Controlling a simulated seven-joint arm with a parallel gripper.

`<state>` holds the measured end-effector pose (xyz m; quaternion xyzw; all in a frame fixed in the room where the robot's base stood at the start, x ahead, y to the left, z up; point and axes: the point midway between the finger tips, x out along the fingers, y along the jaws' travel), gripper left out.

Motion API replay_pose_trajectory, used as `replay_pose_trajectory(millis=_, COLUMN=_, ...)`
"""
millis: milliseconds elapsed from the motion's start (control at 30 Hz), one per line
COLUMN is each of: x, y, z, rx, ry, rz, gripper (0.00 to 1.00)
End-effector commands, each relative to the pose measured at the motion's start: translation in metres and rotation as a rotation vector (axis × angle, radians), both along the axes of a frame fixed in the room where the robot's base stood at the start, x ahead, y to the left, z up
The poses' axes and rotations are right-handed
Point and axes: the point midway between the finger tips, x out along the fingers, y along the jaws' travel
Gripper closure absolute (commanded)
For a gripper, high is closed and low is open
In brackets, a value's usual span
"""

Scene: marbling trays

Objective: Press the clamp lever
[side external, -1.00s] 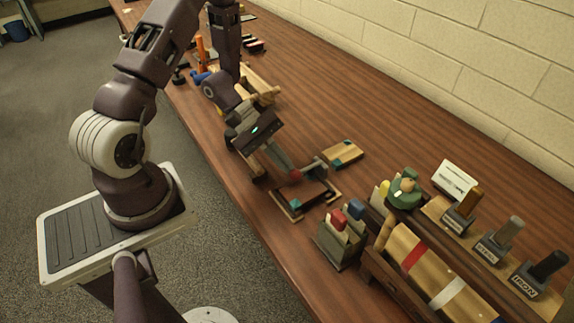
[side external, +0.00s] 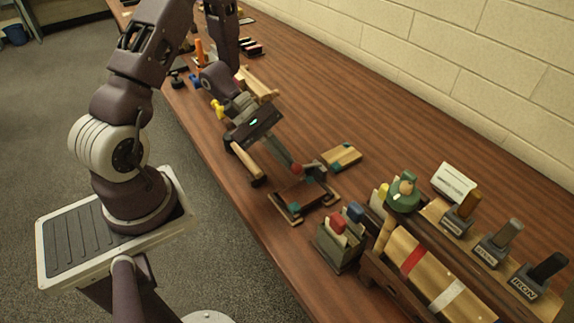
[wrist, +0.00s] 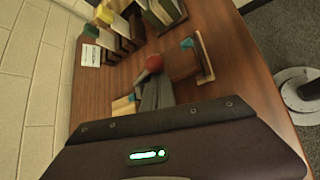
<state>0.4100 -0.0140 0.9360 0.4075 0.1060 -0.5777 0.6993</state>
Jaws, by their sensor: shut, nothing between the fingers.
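The clamp lever shows as a red ball knob (side external: 297,169) beside a small wooden frame (side external: 290,217) with a dark panel and teal corner pieces. The lever's arm is mostly hidden by my fingers and too small to make out. My gripper (side external: 290,164) is shut and empty, its grey fingers slanting down with the tips right at the knob. In the wrist view the red knob (wrist: 154,63) sits just past the tips of my gripper (wrist: 155,78). I cannot tell whether the tips touch it.
A light wooden block (side external: 342,156) lies behind the frame. A grey box with red and blue-topped items (side external: 335,250) stands in front to the right, near a green lidded pot (side external: 402,196) and a rack with a rolled sheet (side external: 425,262). Open tabletop lies toward the wall.

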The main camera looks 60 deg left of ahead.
Motion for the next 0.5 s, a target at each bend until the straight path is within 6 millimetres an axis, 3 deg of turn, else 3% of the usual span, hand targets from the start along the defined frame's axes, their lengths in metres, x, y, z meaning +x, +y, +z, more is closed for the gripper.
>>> replay_pose_trajectory(millis=500, x=0.018, y=-0.001, z=0.029, rx=0.003, ry=0.000, rz=-0.006, gripper=1.00)
